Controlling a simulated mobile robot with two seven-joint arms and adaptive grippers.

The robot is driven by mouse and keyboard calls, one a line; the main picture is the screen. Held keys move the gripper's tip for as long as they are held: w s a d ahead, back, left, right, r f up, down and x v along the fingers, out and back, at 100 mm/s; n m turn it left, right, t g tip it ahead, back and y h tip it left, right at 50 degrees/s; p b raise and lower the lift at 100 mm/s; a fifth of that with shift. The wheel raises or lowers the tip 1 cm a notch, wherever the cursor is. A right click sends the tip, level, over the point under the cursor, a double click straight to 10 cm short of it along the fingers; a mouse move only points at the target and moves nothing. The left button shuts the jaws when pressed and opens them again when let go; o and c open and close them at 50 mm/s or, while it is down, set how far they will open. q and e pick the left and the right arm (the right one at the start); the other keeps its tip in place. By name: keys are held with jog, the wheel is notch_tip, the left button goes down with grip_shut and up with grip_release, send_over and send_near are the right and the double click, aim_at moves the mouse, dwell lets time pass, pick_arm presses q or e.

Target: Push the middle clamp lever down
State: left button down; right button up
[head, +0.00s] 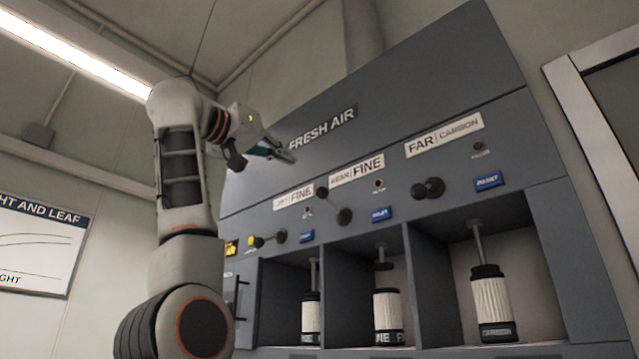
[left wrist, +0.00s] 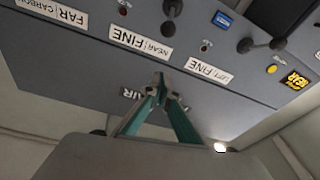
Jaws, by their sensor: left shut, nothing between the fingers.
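The middle clamp lever (head: 333,204) is a dark two-knobbed bar on the grey panel under the near fine label. It tilts, with its upper knob to the left. Its bay below holds a white pleated cartridge (head: 387,306); the clamp disc (head: 383,266) hangs apart above it. In the left wrist view the lever (left wrist: 169,20) shows at the top edge, picture inverted. My left gripper (head: 287,157) is shut and empty, up and left of the lever, near the fresh air lettering. Its closed teal fingers also show in the left wrist view (left wrist: 158,80). My right gripper is out of view.
The left lever (head: 268,239) and right lever (head: 428,188) flank the middle one. Left cartridge (head: 311,308) and right cartridge (head: 491,303) have rods reaching their caps. Blue labels and small indicators sit beside the levers. A framed chart (head: 38,245) hangs at the left.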

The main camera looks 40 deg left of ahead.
pick_arm(q)
jog(key=r+p, duration=0.2)
jog(key=p, duration=0.4)
send_over(328, 199)
jog(key=s+a, duration=0.2)
jog(key=s, duration=0.1)
jog(key=f, duration=0.3)
jog(key=d+f, duration=0.1)
jog(key=shift+s+f+b, duration=0.25)
jog(key=shift+s+b, duration=0.05)
jog(key=shift+b, duration=0.1)
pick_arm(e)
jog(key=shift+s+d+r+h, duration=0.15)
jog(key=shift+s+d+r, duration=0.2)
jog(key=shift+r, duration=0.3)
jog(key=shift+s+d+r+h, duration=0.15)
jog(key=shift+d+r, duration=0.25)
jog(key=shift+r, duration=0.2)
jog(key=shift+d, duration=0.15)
pick_arm(q)
jog(key=shift+f, duration=0.1)
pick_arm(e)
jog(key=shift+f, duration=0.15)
